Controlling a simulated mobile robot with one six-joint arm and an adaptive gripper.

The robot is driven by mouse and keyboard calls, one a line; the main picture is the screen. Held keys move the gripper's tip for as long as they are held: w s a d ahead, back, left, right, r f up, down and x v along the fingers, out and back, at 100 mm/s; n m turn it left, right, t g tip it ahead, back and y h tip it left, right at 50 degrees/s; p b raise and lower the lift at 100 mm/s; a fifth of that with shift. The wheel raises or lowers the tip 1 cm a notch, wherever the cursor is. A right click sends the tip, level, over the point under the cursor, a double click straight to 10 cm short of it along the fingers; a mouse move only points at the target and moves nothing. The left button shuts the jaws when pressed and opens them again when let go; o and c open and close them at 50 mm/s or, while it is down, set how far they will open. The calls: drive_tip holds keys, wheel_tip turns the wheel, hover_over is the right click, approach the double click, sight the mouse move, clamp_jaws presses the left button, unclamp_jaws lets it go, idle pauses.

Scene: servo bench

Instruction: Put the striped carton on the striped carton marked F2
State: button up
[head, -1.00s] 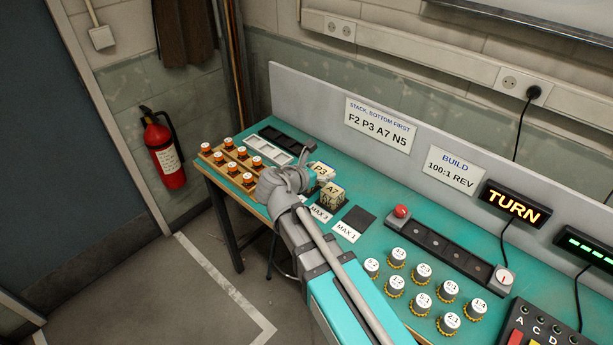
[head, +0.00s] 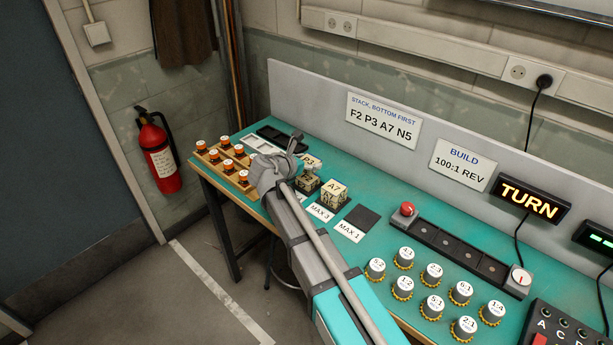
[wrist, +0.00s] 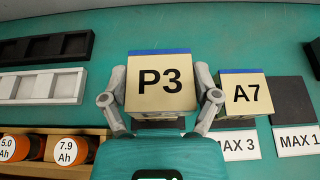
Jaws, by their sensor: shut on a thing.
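The striped carton marked P3 (head: 311,161) is pale with a blue stripe; in the wrist view it (wrist: 160,96) fills the middle, upright. My gripper (wrist: 161,80) is shut on it, one finger on each side; in the head view my gripper (head: 298,163) partly covers it. The carton marked F2 (head: 307,183) stands on the bench directly below P3 in the head view. I cannot tell whether the two touch. In the wrist view P3 hides most of what lies under it.
A carton marked A7 (head: 334,188) sits on another carton close to the right; A7 (wrist: 242,92) is near my right finger in the wrist view. Black and white trays (wrist: 42,86) and a wooden rack (wrist: 50,150) with orange cells lie left. A dark pad (head: 361,217) is empty.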

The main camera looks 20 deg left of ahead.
sight(308, 177)
drive_tip(key=shift+w+a+f, duration=0.15)
drive_tip(key=shift+w+f, duration=0.05)
drive_tip(key=shift+f, duration=0.05)
drive_tip(key=shift+w+a+f+b, duration=0.15)
drive_tip(key=shift+f+b, duration=0.25)
drive_tip(key=shift+b, duration=0.05)
drive_tip(key=shift+w+a+f+b, duration=0.1)
drive_tip(key=shift+w+f+b, duration=0.05)
drive_tip(key=shift+f+b, duration=1.4)
drive_tip(key=shift+b, duration=0.05)
drive_tip(key=shift+f, duration=0.2)
drive_tip(key=o, duration=1)
drive_tip(key=shift+r, duration=0.1)
drive_tip(key=shift+c, duration=0.2)
drive_tip(key=shift+r, duration=0.1)
